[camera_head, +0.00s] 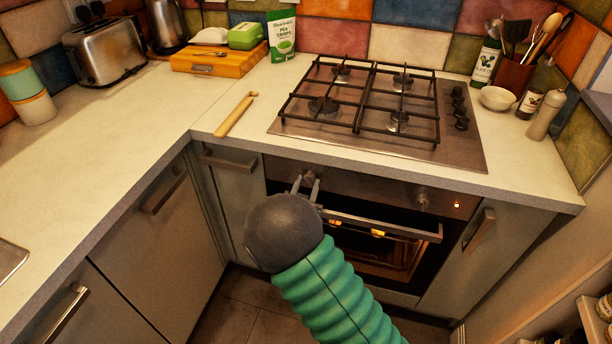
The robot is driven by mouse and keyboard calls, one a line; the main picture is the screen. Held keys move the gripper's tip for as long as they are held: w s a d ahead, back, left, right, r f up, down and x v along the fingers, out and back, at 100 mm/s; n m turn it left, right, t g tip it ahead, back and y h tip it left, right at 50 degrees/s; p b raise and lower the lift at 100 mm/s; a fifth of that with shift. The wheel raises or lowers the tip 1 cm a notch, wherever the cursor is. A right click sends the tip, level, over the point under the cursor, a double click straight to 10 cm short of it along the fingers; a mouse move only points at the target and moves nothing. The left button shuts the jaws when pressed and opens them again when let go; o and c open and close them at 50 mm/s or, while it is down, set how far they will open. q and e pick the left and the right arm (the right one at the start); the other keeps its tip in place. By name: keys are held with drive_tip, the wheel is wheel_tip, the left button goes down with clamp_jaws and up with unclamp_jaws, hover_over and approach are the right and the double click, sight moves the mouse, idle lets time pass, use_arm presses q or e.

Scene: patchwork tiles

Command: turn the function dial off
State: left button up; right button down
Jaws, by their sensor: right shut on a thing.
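The oven (352,190) is built in under the hob, with two dials on its dark front panel. My right gripper (306,182) is at the left dial (310,175), its fingers shut on it. The fingers and my dark wrist hide part of this dial, so its setting cannot be read. The right dial (422,201) is free. I cannot tell from markings which one is the function dial. An orange indicator lamp (457,205) glows at the panel's right, and light shows inside the oven. My left gripper is out of view.
The oven handle (385,226) runs just below the dials, close to my right wrist. A gas hob (375,105) sits above. Cupboard handles (478,230) stick out beside the oven.

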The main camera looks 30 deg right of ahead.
drive_tip(key=n+p, duration=0.3)
drive_tip(key=r+n+p, duration=0.1)
drive_tip(key=n+p, duration=0.1)
drive_tip(key=p, duration=0.1)
drive_tip(key=shift+w+r+n+g+h+p, duration=0.1)
drive_tip(key=shift+w+n+g+h+p, duration=0.05)
drive_tip(key=shift+n+g+h+p, duration=0.2)
drive_tip(key=shift+n+p, duration=1)
drive_tip(key=shift+n, duration=0.25)
drive_tip(key=n+p, duration=0.2)
drive_tip(key=n, duration=0.1)
drive_tip(key=shift+g+h, duration=0.25)
drive_tip(key=shift+g, duration=0.1)
drive_tip(key=n, duration=0.1)
drive_tip(key=n+p, duration=0.1)
drive_tip(key=shift+f+n+h, duration=0.2)
drive_tip(key=shift+n+h, duration=0.1)
drive_tip(key=shift+n, duration=0.1)
drive_tip(key=n, duration=0.3)
drive_tip(key=shift+w+a+p, duration=0.1)
drive_tip(key=shift+p, duration=0.2)
drive_tip(key=n, duration=0.3)
drive_tip(key=shift+f+n+g+h, duration=0.15)
drive_tip(key=shift+n+g+h, duration=0.15)
drive_tip(key=shift+n, duration=0.1)
drive_tip(key=shift+f+n, duration=0.15)
drive_tip(key=shift+n, duration=1.65)
drive_tip(key=shift+a, duration=0.1)
